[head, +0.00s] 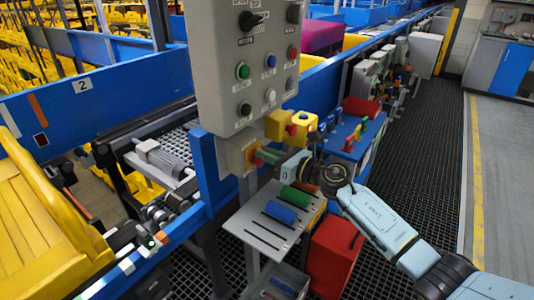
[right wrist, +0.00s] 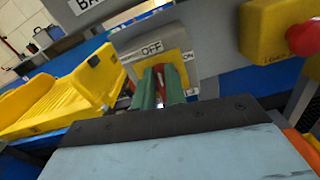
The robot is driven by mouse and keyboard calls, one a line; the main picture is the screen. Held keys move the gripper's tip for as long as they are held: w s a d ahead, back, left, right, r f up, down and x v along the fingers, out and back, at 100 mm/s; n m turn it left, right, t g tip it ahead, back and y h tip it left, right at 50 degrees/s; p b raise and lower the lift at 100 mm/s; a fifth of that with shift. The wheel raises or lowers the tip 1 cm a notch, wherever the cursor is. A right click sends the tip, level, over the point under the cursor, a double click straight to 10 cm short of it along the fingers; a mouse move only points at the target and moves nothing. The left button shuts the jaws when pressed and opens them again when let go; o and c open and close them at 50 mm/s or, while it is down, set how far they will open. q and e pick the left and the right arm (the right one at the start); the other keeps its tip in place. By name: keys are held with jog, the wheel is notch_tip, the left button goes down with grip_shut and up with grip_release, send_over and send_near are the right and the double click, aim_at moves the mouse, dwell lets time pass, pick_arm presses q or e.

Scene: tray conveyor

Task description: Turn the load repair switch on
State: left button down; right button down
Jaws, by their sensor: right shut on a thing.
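The load repair switch is a red handle on a yellow plate (head: 251,156), on a grey box below the large control panel. In the right wrist view the yellow plate (right wrist: 184,64) carries an OFF label at the top and an ON label at its right. My right gripper (head: 265,155) reaches it from the right. Its green fingers (right wrist: 160,85) are shut on the red handle (right wrist: 161,80), which is mostly hidden between them, so its exact angle is hard to tell. My left gripper is not in view.
The grey control panel (head: 226,70) with knobs and buttons hangs above. A yellow box (head: 301,130) with a red button stands close to the right. Below are a shelf (head: 252,222) with green and blue cylinders and a red bin (head: 333,255). A yellow tray (head: 40,220) is at left.

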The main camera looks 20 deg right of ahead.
jog(key=shift+w+d+f+m+p, duration=0.25)
jog(key=shift+m+p, duration=0.55)
jog(key=shift+m, duration=1.9)
jog(key=shift+w+d+f+m+p, duration=0.1)
jog(key=shift+d+f+m+p, duration=0.5)
jog(key=shift+m, duration=2.1)
jog(key=shift+w+a+f+m+p, duration=0.15)
jog(key=shift+m+p, duration=0.9)
jog(key=shift+m, duration=1.65)
jog(key=c, duration=1.4)
grip_release()
jog(key=shift+c, duration=0.2)
jog(key=v, duration=1.3)
